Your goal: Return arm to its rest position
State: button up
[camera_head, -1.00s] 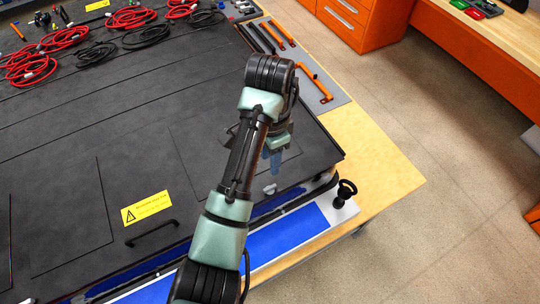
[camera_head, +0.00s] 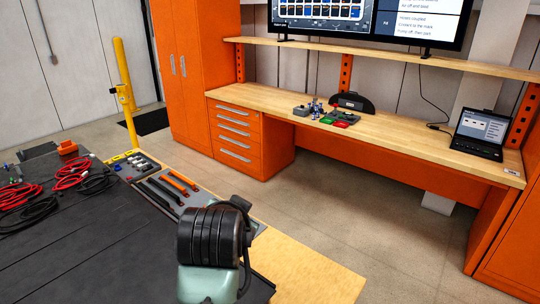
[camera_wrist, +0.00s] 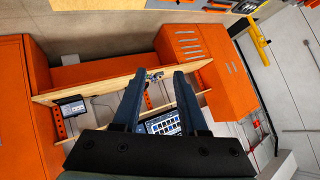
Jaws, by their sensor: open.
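My gripper (camera_wrist: 160,84) shows in the wrist view with its two blue fingers apart and nothing between them. Beyond the fingers lie the orange workbench and a screen, seen at a steep tilt. In the head view only a dark joint and a pale green link of my arm show at the bottom centre, raised near the corner of the black pack (camera_head: 75,250). The gripper itself is out of the head view.
A wooden workbench (camera_head: 400,132) with orange drawers (camera_head: 235,137) stands across the aisle. A laptop (camera_head: 481,132) and small coloured trays (camera_head: 340,119) sit on it. A tool mat (camera_head: 160,185) and red cables (camera_head: 72,172) lie at left. The floor (camera_head: 350,200) between is clear.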

jog(key=s+d+r+n+t+b, duration=0.1)
jog(key=d+r+t+b, duration=0.15)
jog(key=r, duration=0.35)
jog(key=d+r+n+t+b, duration=0.1)
jog(key=d+r+t, duration=0.1)
jog(key=r+t, duration=0.3)
jog(key=s+d+r+n+t+b, duration=0.2)
jog(key=s+r+t, duration=0.7)
jog(key=s+r, duration=0.8)
jog(key=shift+s+r+n+b, duration=0.25)
jog(key=shift+s+n+b, duration=0.25)
jog(key=shift+n+b, duration=0.55)
jog(key=shift+d, duration=0.1)
